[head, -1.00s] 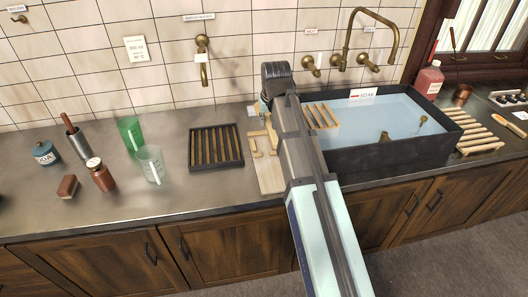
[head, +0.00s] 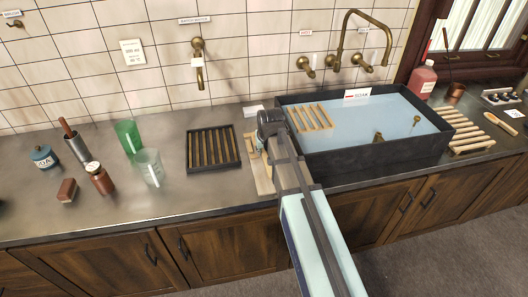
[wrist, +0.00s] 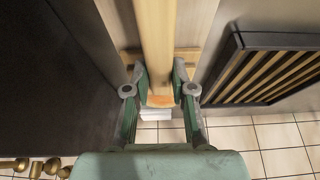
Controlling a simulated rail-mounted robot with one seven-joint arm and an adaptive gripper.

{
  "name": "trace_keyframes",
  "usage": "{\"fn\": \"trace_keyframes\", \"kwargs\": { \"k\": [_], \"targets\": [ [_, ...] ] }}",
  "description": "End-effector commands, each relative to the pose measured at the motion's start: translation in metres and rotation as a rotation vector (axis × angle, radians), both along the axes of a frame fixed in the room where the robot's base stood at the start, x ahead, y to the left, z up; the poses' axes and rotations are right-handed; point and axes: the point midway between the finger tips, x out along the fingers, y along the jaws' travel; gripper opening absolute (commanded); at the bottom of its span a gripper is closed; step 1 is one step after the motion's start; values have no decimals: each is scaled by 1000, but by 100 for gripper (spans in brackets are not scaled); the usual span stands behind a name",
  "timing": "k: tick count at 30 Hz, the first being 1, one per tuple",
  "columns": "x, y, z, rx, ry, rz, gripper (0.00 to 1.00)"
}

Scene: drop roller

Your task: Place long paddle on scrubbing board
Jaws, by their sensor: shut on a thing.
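The long paddle (wrist: 155,40) is a long, pale wooden bar in the wrist view. My gripper (wrist: 160,92) is shut on it near its end, and the rest runs away towards the counter's front. Below it lies a pale wooden board with raised strips (head: 264,182), which I take as the scrubbing board. It also shows in the wrist view (wrist: 203,22). The paddle is over this board and roughly lined up with it; I cannot tell whether they touch. In the head view my arm hides the fingers and the paddle.
A dark tray with wooden slats (head: 189,160) stands left of the board. The dark-walled water sink (head: 385,158) is close on its right, with a slatted rack (head: 312,117) at its corner. Cups (head: 150,168) and bottles (head: 100,180) stand farther left.

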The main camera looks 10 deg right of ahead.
Motion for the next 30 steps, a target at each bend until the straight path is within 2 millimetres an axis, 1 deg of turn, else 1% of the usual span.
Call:
{"fn": "trace_keyframes", "kwargs": {
  "k": [1,4,12,24,28,29,30],
  "targets": [
    [-1,0,-6,0,2,0,0],
    [0,0,-12,0,0,0,0],
    [0,0,-13,0,-1,0,0],
    [0,0,-25,0,0,0,0],
    [0,0,-25,0,-1,0,0],
    [0,0,-25,0,0,0,28],
    [0,0,-25,0,0,0,42]
  ]
}}
